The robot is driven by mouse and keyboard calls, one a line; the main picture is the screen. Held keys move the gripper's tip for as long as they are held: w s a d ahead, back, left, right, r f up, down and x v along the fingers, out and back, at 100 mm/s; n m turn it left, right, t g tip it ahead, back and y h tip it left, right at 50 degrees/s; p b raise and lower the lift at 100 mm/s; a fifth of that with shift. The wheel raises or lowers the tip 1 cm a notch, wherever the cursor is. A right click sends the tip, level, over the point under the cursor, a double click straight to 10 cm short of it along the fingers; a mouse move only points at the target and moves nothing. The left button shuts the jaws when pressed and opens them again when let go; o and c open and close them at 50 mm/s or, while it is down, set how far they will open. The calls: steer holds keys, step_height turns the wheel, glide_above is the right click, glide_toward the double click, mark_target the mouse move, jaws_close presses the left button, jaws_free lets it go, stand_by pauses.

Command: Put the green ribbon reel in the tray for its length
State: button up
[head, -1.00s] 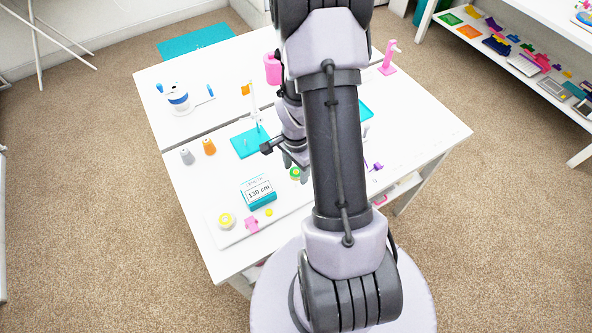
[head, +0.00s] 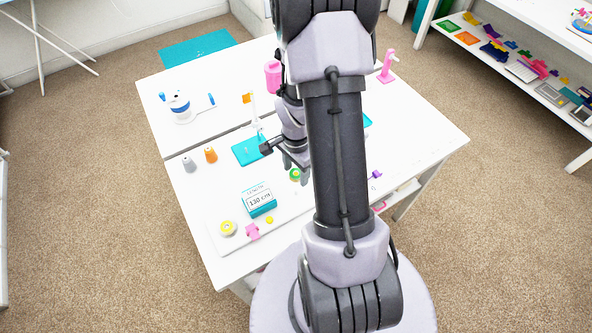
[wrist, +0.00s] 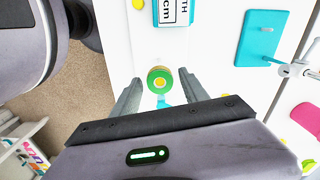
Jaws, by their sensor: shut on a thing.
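The green ribbon reel (head: 295,175), with a yellow centre, is by the front middle of the table, partly hidden by my arm. In the wrist view the reel (wrist: 160,80) sits between the tips of my gripper (wrist: 161,92), which is shut on it. My gripper (head: 298,166) is low over the table in the head view. A length display (head: 260,200) reads 130 cm. Another teal piece (head: 367,121) is mostly hidden by my arm.
A yellow reel (head: 228,228), a pink piece (head: 252,232) and a small yellow piece (head: 269,220) lie at the front left. Grey (head: 189,163) and orange (head: 210,155) spools stand at the left. A pink stand (head: 387,66) is at the back right.

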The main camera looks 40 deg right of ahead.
steer(key=shift+r+p, duration=0.7)
steer(key=shift+r, duration=0.75)
steer(key=shift+r+p, duration=0.9)
steer(key=shift+r, duration=0.6)
